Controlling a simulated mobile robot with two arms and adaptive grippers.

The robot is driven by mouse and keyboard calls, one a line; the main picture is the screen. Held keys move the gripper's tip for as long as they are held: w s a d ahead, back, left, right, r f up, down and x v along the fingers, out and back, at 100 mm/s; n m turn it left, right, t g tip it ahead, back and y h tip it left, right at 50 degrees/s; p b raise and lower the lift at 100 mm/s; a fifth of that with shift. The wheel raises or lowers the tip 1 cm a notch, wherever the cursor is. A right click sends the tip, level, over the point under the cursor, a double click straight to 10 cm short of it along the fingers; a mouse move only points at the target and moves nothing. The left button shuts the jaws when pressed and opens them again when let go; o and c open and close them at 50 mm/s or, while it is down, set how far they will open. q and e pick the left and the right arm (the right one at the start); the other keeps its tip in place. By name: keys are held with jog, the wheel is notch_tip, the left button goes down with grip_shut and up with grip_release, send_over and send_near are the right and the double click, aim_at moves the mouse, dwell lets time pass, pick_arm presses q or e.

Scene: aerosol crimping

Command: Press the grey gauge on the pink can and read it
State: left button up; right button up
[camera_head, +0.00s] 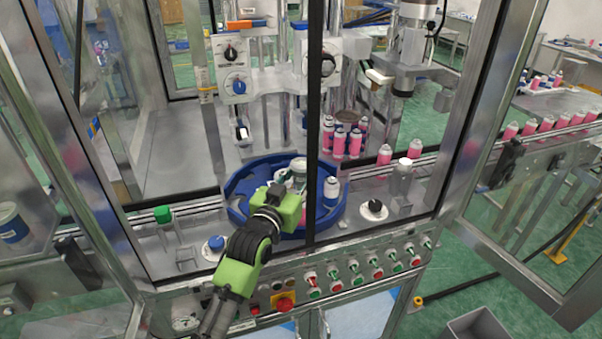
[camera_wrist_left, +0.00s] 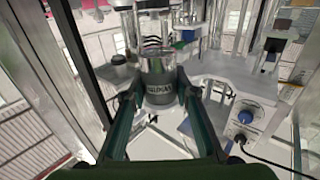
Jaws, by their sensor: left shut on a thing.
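My left gripper (camera_head: 290,190) reaches into the machine over the blue rotary ring. In the left wrist view its two fingers (camera_wrist_left: 158,98) are shut on the sides of a grey cylindrical gauge (camera_wrist_left: 158,78) with dark lettering around its lower part. In the head view only the pale top of the gauge (camera_head: 297,168) shows beyond the gripper. A pink patch shows low beside the gripper, but I cannot tell whether it is the pink can under the gauge. The gauge's reading is not legible. My right gripper is not in view.
The blue ring (camera_head: 236,188) surrounds the work spot. Several pink cans (camera_head: 338,143) stand behind. A dark upright frame bar (camera_head: 313,100) is close right of my gripper. Buttons (camera_head: 333,277) line the front panel.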

pick_arm(q)
jog(key=shift+r, duration=0.2)
jog(key=shift+s+a+p, duration=0.1)
jog(key=shift+s+p, duration=0.15)
jog(key=shift+p, duration=0.05)
jog(key=p+v, duration=0.7)
jog(key=v, duration=0.9)
jog(key=shift+s+p, duration=0.3)
jog(key=shift+p, duration=0.05)
jog(key=shift+w+f, duration=0.1)
